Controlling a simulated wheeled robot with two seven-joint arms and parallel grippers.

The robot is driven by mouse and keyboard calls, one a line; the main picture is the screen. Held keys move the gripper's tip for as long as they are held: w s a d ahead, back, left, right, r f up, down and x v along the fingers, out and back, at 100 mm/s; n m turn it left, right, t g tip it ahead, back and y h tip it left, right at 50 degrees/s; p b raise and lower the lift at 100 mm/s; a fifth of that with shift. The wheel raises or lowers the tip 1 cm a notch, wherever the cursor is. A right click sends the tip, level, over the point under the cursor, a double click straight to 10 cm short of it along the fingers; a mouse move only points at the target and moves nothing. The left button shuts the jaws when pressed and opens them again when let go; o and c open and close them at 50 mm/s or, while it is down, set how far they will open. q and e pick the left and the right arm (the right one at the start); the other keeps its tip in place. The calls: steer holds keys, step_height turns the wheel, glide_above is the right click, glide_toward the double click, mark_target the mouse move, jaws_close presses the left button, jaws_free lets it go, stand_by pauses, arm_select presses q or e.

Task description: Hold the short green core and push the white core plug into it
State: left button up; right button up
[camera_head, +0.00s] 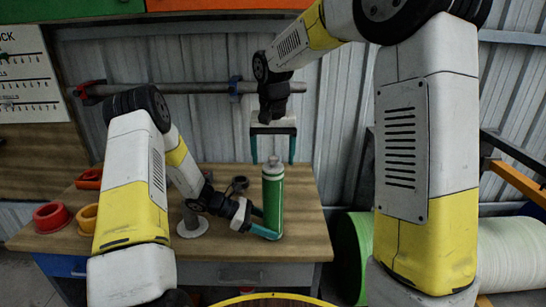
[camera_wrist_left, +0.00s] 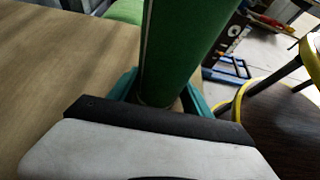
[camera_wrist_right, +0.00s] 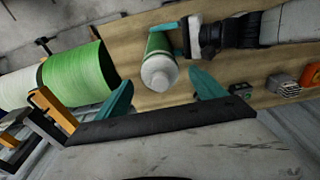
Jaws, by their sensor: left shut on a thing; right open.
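The short green core (camera_head: 272,207) stands upright near the right end of the wooden table. My left gripper (camera_head: 266,226) is shut on its lower part from the left; in the left wrist view the green core (camera_wrist_left: 185,45) sits between its teal fingers (camera_wrist_left: 160,100). The white core plug (camera_head: 273,164) is at the core's top end; how deep it sits I cannot tell. My right gripper (camera_head: 273,150) is above, pointing down, open and empty, with its fingers either side of the plug's top. The right wrist view shows the plug (camera_wrist_right: 158,73) beyond the open fingers (camera_wrist_right: 160,92).
The wooden table (camera_head: 300,235) also holds a red ring (camera_head: 52,217), a yellow ring (camera_head: 87,218), a white-based stand (camera_head: 192,226) and a small dark object (camera_head: 239,183). Large green (camera_head: 355,245) and white rolls lie to the right. A yellow-rimmed round top (camera_head: 275,297) is in front.

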step_height(320, 180, up, 12)
steer(key=s, duration=0.1)
steer(key=shift+s+f, duration=0.2)
stand_by(0.3)
arm_select(q)
steer(key=o, duration=1.1)
steer(key=shift+c, duration=0.2)
